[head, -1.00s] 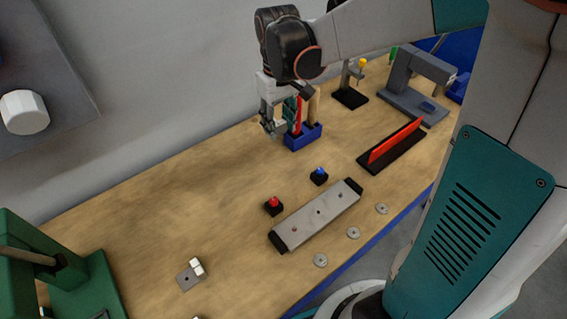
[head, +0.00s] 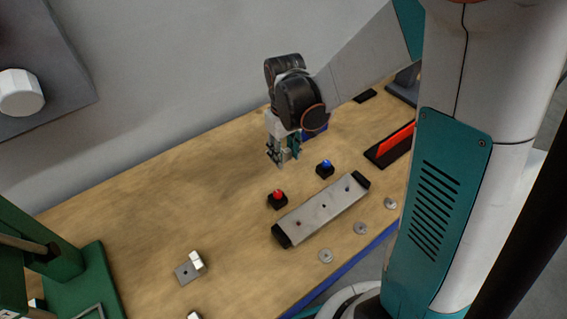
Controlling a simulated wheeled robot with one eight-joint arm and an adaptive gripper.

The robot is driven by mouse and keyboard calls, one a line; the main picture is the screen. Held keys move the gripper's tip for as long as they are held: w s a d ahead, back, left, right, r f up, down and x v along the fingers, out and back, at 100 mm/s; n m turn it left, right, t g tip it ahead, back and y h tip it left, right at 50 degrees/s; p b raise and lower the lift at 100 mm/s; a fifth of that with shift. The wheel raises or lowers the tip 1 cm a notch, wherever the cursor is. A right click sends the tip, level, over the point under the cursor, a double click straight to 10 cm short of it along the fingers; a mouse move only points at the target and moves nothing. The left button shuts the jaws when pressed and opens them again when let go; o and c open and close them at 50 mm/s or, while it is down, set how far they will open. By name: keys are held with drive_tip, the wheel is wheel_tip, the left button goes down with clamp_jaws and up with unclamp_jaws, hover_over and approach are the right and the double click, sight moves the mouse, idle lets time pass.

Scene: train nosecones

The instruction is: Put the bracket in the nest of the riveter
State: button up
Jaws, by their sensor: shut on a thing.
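My gripper (head: 281,158) is above the wooden bench, left of the blue button box. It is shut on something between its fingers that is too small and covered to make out. A small grey plate with a white upright block (head: 189,270), which looks like an L-shaped bracket, lies on the bench at the lower middle left. A green machine (head: 62,262), which may be the riveter, stands at the left edge, cut off by the frame. A pale-edged frame on its base (head: 90,312) may be the nest, but it is mostly out of view.
Several washers lie along the front edge.

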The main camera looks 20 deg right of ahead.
sight(285, 161)
drive_tip(key=shift+f+b, duration=0.75)
drive_tip(key=shift+f, duration=1.65)
drive_tip(key=shift+f, duration=0.2)
drive_tip(key=o, duration=1.1)
drive_tip(key=shift+r, duration=0.1)
drive_tip(key=shift+r, duration=0.1)
